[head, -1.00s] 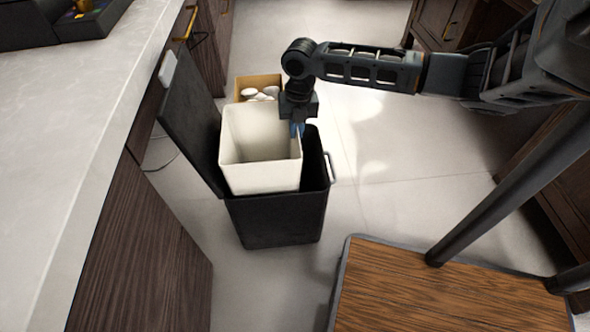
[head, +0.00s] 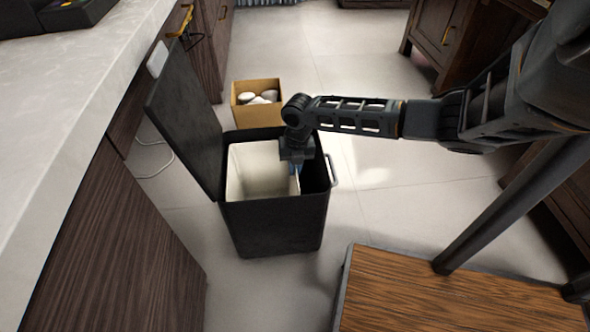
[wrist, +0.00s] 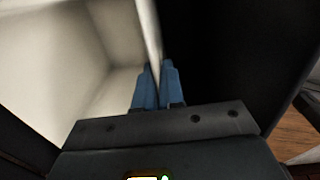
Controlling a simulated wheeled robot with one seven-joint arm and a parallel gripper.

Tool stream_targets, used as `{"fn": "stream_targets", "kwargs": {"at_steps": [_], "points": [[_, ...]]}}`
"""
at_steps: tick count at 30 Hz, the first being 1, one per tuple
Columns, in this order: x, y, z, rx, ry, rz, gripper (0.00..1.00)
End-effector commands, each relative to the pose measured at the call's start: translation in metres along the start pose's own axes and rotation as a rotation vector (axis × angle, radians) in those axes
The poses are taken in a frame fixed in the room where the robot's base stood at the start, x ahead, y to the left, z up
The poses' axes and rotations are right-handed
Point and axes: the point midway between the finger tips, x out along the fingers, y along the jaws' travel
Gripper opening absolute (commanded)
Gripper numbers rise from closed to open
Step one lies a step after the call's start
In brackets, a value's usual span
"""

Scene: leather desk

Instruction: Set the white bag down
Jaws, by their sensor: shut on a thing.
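The white bag (head: 262,172) looks like an open, square-sided white liner and sits down inside the black bin (head: 275,228), with its rim near the bin's rim. In the wrist view the white bag's inside (wrist: 75,60) fills the left, with the dark bin interior (wrist: 215,60) to the right. My gripper (head: 296,167) reaches down into the bin's opening. In the wrist view its blue fingers (wrist: 158,88) are shut on the bag's right wall. The bag's bottom outside is hidden by the bin.
The bin's black lid (head: 183,115) stands open to the left, by the counter (head: 60,110). A cardboard box (head: 258,102) with white items is behind the bin. A wooden-topped surface (head: 450,290) is at front right. The floor right of the bin is clear.

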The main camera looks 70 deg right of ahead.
Motion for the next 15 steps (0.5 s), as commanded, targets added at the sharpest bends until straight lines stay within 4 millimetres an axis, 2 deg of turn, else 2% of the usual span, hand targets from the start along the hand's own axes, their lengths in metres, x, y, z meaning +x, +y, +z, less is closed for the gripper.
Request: {"fn": "stream_targets", "kwargs": {"at_steps": [15], "points": [[0.0084, -0.0004, 0.0001, 0.000, 0.000, -0.001, 0.00]]}}
